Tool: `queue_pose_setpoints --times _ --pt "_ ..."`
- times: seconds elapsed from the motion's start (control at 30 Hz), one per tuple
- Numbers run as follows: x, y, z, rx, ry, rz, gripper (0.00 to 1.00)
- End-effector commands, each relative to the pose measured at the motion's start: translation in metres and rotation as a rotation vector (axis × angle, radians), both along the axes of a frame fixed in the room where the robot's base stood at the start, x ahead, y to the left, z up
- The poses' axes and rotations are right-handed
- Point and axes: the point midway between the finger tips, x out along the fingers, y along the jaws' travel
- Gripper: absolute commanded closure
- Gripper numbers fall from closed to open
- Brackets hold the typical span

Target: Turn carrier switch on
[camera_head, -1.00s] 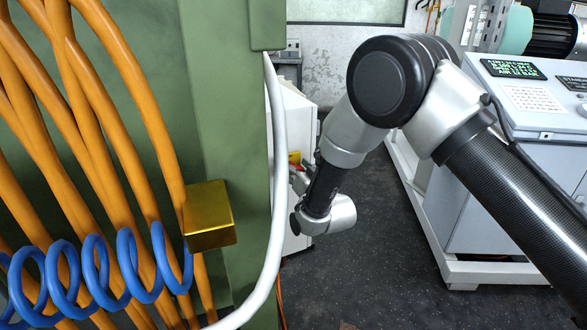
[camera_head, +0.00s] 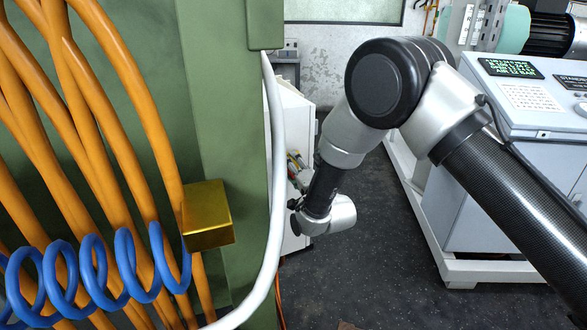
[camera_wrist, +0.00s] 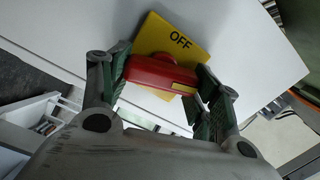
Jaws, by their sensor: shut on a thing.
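The carrier switch has a red handle (camera_wrist: 160,74) in front of a yellow plate (camera_wrist: 195,50) marked "OFF", on a white panel. My gripper (camera_wrist: 163,84) is shut on the red handle, with one green-padded finger at each end of it. The handle lies nearly level across the wrist view, a little tilted. In the head view the gripper is hidden behind the green column and the wrist of my arm. Part of the white cabinet (camera_head: 297,110) shows there beyond the column.
A green column (camera_head: 230,130) with orange hoses (camera_head: 100,130), a blue coiled hose (camera_head: 95,270) and a white pipe (camera_head: 277,170) fills the left of the head view. A grey console (camera_head: 520,110) stands at right. Dark floor (camera_head: 370,260) is clear between them.

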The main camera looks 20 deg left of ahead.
Motion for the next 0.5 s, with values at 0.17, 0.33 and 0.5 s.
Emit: queue_pose_setpoints --times 0.17,0.33,0.5 --pt "0.0010 -0.0009 -0.0008 0.095 0.090 -0.002 0.61" --pt "0.0011 -0.0010 -0.0018 0.165 0.156 -0.002 0.61" --pt "0.0011 -0.0012 -0.0024 0.209 0.198 -0.003 0.61"
